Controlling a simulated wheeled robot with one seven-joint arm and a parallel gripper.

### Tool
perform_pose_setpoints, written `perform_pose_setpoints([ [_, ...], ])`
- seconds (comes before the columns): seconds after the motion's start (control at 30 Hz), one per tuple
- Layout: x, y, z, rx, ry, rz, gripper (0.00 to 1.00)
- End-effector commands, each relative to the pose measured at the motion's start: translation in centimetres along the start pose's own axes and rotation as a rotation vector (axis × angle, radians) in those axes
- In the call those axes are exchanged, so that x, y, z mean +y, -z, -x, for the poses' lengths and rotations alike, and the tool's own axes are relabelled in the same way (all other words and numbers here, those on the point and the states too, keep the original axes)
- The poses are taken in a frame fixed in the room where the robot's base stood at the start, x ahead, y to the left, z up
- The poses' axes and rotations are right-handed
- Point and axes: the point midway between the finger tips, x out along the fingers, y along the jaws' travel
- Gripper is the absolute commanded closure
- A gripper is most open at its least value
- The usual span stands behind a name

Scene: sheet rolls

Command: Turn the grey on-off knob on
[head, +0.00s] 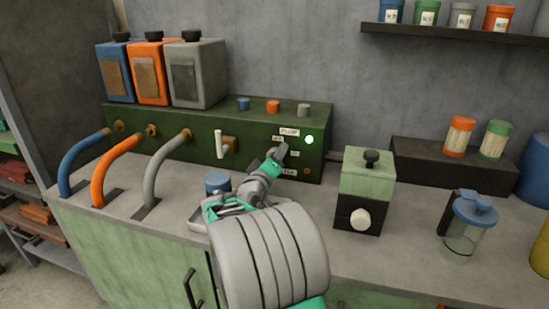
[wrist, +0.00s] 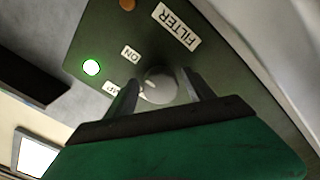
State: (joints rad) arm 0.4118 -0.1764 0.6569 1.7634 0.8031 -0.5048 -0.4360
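The grey knob (wrist: 160,86) is on the front of a dark green control panel (head: 200,130). A small pale mark shows on its face, pointing left in the wrist view. An ON label (wrist: 131,54) is up and left of it; another label is partly hidden by my left finger. My gripper (wrist: 160,78) has one finger on each side of the knob, with a small gap visible beside it, so it looks open around the knob. In the head view my gripper (head: 275,160) covers most of the knob.
A lit green lamp (head: 309,140) is on the panel near my gripper. A FILTER label (wrist: 178,26) is nearby. A blue-lidded jar (head: 217,183) stands on the counter left of my arm. A green and black box (head: 365,190) stands to the right.

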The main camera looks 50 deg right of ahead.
Motion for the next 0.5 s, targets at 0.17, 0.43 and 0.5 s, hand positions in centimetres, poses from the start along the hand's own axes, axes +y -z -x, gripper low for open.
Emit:
perform_pose_setpoints([
  [0.17, 0.0, 0.0, 0.0, 0.001, 0.0, 0.0, 0.35],
  [0.43, -0.1, 0.2, 2.5, 0.004, 0.003, 0.0, 0.35],
  [0.5, -0.1, 0.3, 4.0, 0.005, 0.003, 0.0, 0.35],
])
